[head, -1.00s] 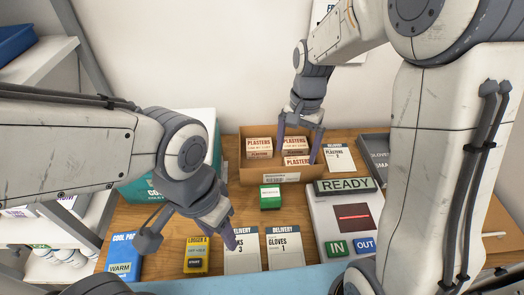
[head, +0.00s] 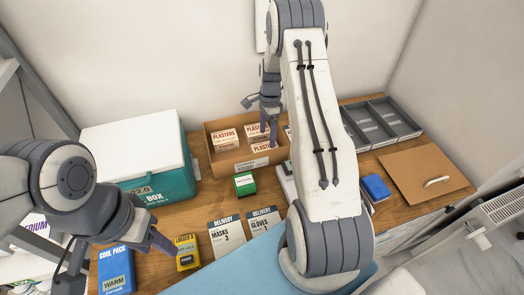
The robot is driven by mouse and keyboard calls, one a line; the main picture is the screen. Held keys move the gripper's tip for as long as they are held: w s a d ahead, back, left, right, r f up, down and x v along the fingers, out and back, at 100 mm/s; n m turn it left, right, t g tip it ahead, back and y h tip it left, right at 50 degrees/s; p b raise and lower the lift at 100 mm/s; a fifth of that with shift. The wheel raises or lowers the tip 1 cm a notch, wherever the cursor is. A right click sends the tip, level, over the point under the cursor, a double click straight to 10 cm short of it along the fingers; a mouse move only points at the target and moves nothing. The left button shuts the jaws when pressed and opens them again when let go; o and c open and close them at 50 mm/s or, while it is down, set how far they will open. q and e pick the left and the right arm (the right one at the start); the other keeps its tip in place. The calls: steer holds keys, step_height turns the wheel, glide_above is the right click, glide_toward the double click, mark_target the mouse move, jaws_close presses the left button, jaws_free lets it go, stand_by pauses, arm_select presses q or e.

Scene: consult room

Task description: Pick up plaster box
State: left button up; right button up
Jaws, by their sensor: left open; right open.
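Several plaster boxes (head: 225,137), white with red lettering, stand in an open cardboard carton (head: 221,168) at the back of the wooden desk. My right gripper (head: 269,126) is open and points down at the carton's right part, with its fingers in front of or beside the plaster boxes there. Whether it touches one cannot be told. My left gripper (head: 156,243) is open and empty over the front left of the desk, away from the carton.
A teal cool box (head: 172,185) with a white lid stands left of the carton. A green box (head: 245,184), a yellow logger (head: 187,252), a blue cool pack (head: 116,270) and delivery cards (head: 227,236) lie in front. Grey trays (head: 382,122) stand at right. My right arm hides the middle.

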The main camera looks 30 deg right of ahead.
mark_target(265, 147)
steer(key=f+p, duration=0.2)
steer(key=a+f+p, duration=0.1)
steer(key=f, duration=0.1)
steer(key=shift+s+a, duration=0.1)
steer(key=shift+s, duration=0.25)
steer(key=shift+f, duration=0.5)
steer(key=c, duration=1)
steer(key=shift+r, duration=0.2)
